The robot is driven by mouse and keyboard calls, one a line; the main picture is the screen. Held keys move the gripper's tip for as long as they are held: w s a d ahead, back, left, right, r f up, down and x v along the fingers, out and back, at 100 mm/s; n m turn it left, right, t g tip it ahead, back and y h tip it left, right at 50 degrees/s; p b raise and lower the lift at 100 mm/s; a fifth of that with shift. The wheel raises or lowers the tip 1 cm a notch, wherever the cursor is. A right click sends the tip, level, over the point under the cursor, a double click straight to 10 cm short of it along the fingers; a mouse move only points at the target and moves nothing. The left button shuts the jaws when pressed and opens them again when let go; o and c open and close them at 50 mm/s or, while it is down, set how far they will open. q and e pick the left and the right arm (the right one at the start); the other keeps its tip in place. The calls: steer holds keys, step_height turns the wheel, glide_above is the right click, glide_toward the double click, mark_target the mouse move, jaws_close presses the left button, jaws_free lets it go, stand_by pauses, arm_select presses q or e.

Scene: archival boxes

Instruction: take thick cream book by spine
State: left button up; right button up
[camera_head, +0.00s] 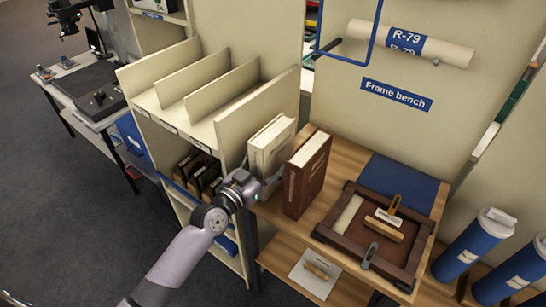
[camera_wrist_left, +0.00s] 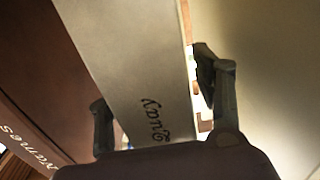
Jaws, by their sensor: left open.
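The thick cream book (camera_head: 270,147) stands upright on the wooden bench, just left of a dark red-brown book (camera_head: 306,175). My left gripper (camera_head: 261,186) is at the lower part of its spine. In the left wrist view the cream spine (camera_wrist_left: 135,70), with dark lettering, lies between the two open fingers of the gripper (camera_wrist_left: 158,103). One finger is on the side of the brown book (camera_wrist_left: 40,75), the other beyond the cream book's opposite edge. I cannot tell whether either finger touches the cover. My right gripper is not in view.
A cream divider shelf (camera_head: 205,90) with empty slots stands left of the books, with dark books (camera_head: 200,172) below. A framed tray with wooden-handled tools (camera_head: 345,215) lies right on the bench, before a blue mat (camera_head: 400,182). Blue tubes (camera_head: 465,245) stand far right.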

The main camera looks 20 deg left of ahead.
arm_select(q)
steer(key=shift+c, duration=0.4)
jaws_close()
stand_by(0.4)
steer(key=shift+r, duration=0.15)
stand_by(0.3)
